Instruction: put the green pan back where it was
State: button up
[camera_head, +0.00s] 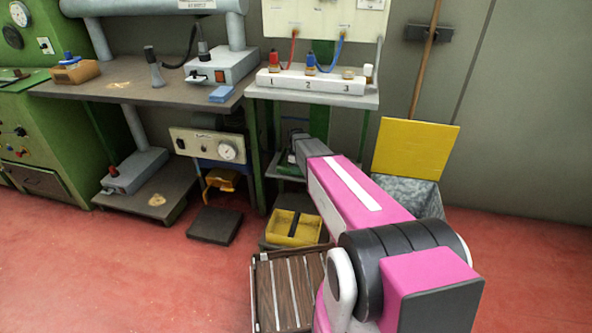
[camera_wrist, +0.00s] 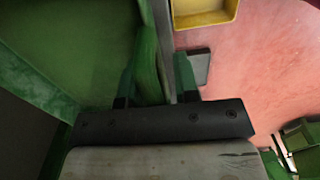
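My gripper (camera_wrist: 157,82) reaches toward the lower shelf under the right-hand bench; in the head view only its grey wrist end shows there, the fingers being hidden. In the wrist view its two fingers stand apart, with a narrow upright green piece (camera_wrist: 148,60) between or just beyond them and a visible gap beside it. A broad dark green surface (camera_wrist: 70,45) fills the upper left of the wrist view. I cannot tell whether either green part is the pan.
A wooden slatted crate (camera_head: 288,290) is in front. A grey bin with a yellow board (camera_head: 415,150) stands to the right. Red floor is free at left.

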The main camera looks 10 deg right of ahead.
notch_tip(320, 180, up, 12)
jog(key=shift+w+f, duration=0.1)
jog(key=shift+f, duration=0.15)
jog(key=shift+s+r, duration=0.15)
jog(key=shift+s, duration=0.05)
jog(key=s+d+f+m, duration=0.1)
jog(key=s+m, duration=1.2)
jog(key=s, duration=1.5)
jog(key=shift+d+f, duration=0.2)
jog(key=shift+d, duration=0.05)
